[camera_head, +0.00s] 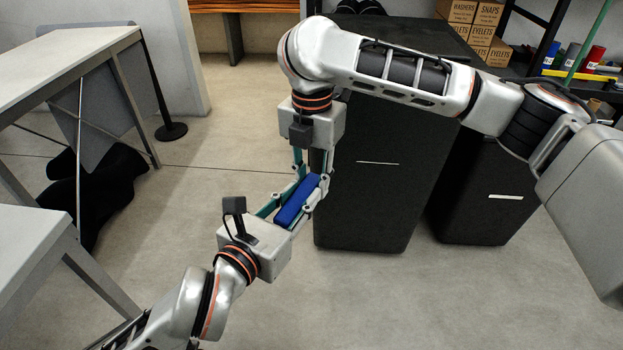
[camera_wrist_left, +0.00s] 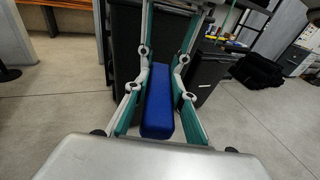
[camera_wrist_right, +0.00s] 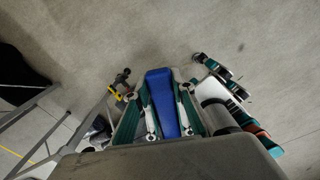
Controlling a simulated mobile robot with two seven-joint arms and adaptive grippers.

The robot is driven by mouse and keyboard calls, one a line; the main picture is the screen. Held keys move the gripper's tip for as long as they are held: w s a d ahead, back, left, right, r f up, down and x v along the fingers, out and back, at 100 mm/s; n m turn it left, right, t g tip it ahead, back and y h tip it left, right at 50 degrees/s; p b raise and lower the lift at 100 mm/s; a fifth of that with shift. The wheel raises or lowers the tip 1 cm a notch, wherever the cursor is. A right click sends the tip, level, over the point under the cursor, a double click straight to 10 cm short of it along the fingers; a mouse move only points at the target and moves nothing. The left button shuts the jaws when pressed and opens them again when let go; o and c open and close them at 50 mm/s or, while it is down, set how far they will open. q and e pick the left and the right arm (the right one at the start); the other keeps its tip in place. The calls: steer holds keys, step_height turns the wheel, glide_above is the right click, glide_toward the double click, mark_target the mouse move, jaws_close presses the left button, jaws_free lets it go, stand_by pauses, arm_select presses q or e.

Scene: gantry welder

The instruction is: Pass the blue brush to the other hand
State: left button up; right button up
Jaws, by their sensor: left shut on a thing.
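The blue brush (camera_head: 297,200) is a blue block held above the floor between my two grippers. My left gripper (camera_head: 297,194) comes from below and is shut on it; the brush (camera_wrist_left: 158,105) lies between its fingers in the left wrist view. My right gripper (camera_head: 314,185) comes down from above, with its fingers on either side of the brush. In the right wrist view the brush (camera_wrist_right: 162,100) also lies between the right fingers. I cannot tell whether the right fingers touch it, as the fingers of both grippers overlap there.
A dark cabinet (camera_head: 370,190) stands just behind and right of the grippers, with another dark cabinet (camera_head: 480,205) beside it. White tables (camera_head: 65,62) are at the left. Cardboard boxes (camera_head: 478,28) stand at the back right. The floor in front is clear.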

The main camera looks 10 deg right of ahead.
arm_select(q)
steer(key=o, duration=1.2)
steer(key=shift+s+d, duration=0.25)
steer(key=shift+a, duration=0.15)
